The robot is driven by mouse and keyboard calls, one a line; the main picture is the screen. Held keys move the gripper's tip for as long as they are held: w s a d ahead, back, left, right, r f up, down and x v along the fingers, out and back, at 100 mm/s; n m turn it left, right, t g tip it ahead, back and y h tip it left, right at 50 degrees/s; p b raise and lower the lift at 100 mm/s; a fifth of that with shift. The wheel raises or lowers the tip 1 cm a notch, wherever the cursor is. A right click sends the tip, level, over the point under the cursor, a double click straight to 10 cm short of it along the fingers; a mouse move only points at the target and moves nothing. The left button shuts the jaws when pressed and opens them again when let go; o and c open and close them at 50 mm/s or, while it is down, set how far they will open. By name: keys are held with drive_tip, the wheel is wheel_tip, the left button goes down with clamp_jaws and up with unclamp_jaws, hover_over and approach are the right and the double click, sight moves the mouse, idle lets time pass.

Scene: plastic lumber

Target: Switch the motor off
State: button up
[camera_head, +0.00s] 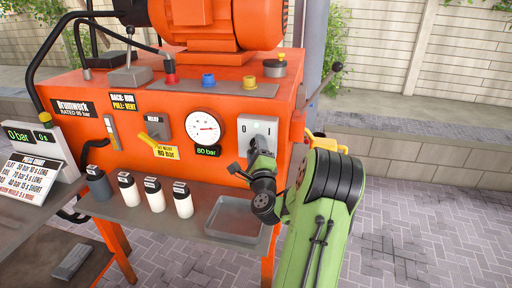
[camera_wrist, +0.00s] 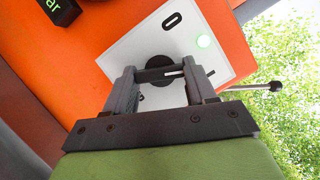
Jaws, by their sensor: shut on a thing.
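The motor switch is a dark round knob (camera_wrist: 158,63) on a pale plate (camera_head: 262,128) on the orange machine's front. The orange motor (camera_head: 205,22) sits on top of the machine.
A gauge (camera_head: 203,128) and a yellow lever (camera_head: 153,141) are left of the switch. A grey tray (camera_head: 235,218) and several bottles (camera_head: 155,194) stand on the shelf below. A black-knobbed lever (camera_head: 335,68) sticks out at right. Paving at right is open.

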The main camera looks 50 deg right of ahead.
drive_tip(key=n+p, duration=0.2)
drive_tip(key=n+y+p, duration=0.1)
drive_tip(key=n+p, duration=0.1)
drive_tip(key=n+g+y+p, duration=0.1)
drive_tip(key=n, duration=0.1)
drive_tip(key=shift+r+p, duration=0.4)
drive_tip(key=shift+n+g+y+p, duration=0.4)
drive_tip(key=shift+n+g+p, duration=0.8)
drive_tip(key=shift+n+p, duration=1.2)
drive_tip(key=shift+f, duration=0.1)
drive_tip(key=o, duration=1)
drive_tip(key=shift+o, duration=0.2)
